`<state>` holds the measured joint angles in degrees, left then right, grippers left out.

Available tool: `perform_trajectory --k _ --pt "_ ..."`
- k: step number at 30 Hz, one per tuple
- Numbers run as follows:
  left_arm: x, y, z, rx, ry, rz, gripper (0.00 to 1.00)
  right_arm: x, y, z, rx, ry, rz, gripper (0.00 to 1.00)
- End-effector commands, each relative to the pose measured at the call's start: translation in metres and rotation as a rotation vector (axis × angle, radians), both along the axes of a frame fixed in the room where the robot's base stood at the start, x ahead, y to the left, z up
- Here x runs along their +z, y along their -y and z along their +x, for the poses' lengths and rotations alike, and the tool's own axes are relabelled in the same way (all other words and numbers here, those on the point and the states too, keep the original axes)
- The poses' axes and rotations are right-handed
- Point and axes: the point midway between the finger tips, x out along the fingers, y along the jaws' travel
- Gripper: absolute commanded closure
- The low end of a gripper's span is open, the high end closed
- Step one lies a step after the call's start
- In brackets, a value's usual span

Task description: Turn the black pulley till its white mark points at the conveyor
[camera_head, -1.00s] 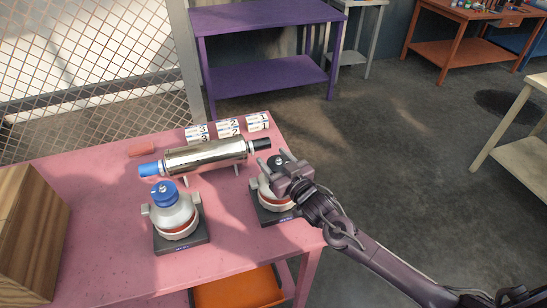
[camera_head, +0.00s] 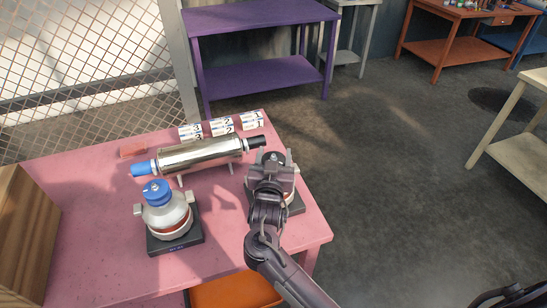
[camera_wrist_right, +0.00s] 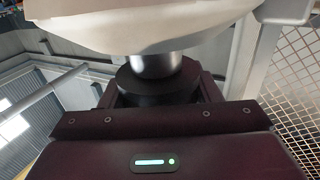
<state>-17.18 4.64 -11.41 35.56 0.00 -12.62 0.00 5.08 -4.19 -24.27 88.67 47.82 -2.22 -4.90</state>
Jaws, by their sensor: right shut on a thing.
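The black pulley (camera_head: 273,156) tops the right-hand pump-like unit on the pink table, mostly hidden by my right gripper (camera_head: 274,163) in the head view. The right gripper is shut on the black pulley, its fingers on either side. In the right wrist view the black pulley (camera_wrist_right: 155,86) is a dark disc on a shiny metal neck between the fingers. Its white mark cannot be made out in either view. I cannot identify a conveyor for certain.
A silver cylinder (camera_head: 201,155) with blue and black ends lies behind the units. A similar unit with a blue pulley (camera_head: 156,192) stands to the left. A wooden box (camera_head: 25,230) is at the far left.

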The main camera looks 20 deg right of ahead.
Motion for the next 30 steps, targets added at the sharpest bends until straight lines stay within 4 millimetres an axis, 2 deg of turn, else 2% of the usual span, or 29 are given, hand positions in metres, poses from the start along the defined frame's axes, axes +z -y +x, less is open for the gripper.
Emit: perform_trajectory --k 15,16,21,30 --pt "-0.0011 0.0007 0.0003 -0.001 0.001 -0.001 0.18 0.0017 0.0008 0.0003 -0.022 0.004 -0.003 0.66" --pt "-0.0011 0.0008 0.0002 -0.001 0.001 -0.001 0.18 0.0018 0.0008 0.0003 -0.022 0.004 -0.003 0.42" --pt "-0.0011 0.0009 0.0002 -0.001 0.001 -0.001 0.18 0.0014 0.0007 0.0003 -0.021 0.004 -0.002 0.21" --pt "-0.0022 0.0015 0.0001 -0.001 0.000 -0.002 0.18 -0.0002 -0.0006 -0.0020 -0.020 0.002 -0.001 0.21"
